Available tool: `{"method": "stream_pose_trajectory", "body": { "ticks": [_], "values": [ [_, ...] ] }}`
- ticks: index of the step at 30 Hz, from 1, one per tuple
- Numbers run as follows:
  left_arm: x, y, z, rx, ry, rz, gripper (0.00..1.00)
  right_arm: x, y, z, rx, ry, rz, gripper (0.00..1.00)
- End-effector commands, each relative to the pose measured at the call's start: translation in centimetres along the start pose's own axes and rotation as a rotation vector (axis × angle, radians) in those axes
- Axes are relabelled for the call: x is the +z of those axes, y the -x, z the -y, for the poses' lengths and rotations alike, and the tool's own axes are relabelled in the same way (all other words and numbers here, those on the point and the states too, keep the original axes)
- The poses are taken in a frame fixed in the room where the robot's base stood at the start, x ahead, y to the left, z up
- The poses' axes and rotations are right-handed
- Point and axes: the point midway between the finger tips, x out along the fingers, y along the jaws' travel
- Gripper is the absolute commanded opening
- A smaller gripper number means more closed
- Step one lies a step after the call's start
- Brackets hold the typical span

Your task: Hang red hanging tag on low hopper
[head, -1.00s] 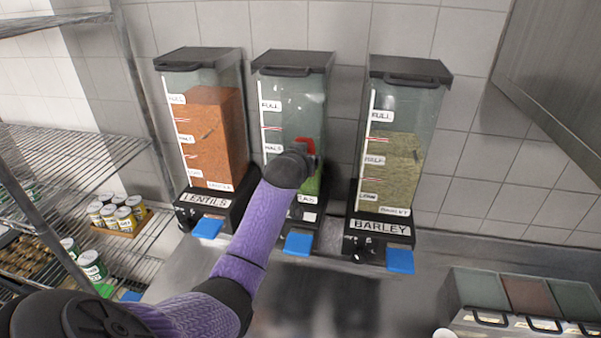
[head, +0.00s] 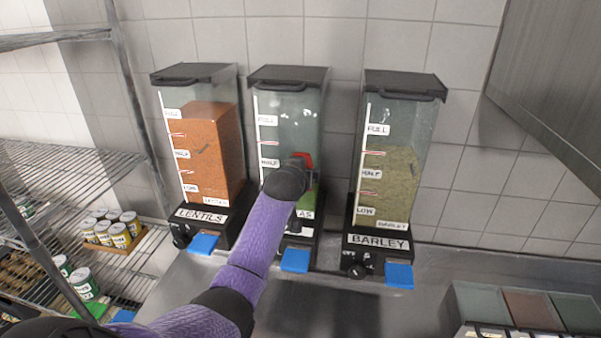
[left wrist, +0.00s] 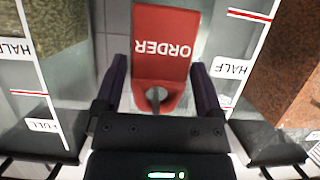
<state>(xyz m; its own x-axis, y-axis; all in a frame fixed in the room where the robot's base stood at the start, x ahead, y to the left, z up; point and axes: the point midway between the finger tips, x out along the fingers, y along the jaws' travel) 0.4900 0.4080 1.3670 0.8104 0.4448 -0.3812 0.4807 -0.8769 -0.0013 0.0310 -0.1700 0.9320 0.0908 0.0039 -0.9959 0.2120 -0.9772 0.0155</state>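The red hanging tag (head: 303,158) shows just beyond my left gripper (head: 297,165), in front of the middle hopper (head: 285,105). In the left wrist view the tag (left wrist: 165,45) reads ORDER upside down, its holed end toward the palm. The lentils hopper (head: 212,150) and the barley hopper (head: 390,185) are both filled above HALF. My right gripper is not in view.
Blue flaps (head: 295,260) stick out below the hoppers. A wire shelf (head: 70,170) with cans (head: 120,235) stands at the left. Lidded bins (head: 530,305) sit at the lower right. A grey cabinet (head: 555,80) hangs at the upper right.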

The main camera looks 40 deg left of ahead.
Motion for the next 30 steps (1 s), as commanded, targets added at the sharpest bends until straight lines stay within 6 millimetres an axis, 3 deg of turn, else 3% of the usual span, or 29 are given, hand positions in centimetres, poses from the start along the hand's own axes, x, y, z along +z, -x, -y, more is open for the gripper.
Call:
{"method": "stream_pose_trajectory", "body": {
  "ticks": [11, 24, 30],
  "values": [
    [0.1, 0.6, 0.0, 0.0, -0.001, 0.001, 1.0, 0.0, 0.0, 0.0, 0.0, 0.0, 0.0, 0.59],
    [0.1, 8.5, 0.0, 0.001, -0.001, -0.001, 1.0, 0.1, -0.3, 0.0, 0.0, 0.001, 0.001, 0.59],
    [0.1, 9.9, 0.0, 0.0, 0.0, 0.001, 1.0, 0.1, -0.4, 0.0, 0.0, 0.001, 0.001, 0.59]
  ]
}}
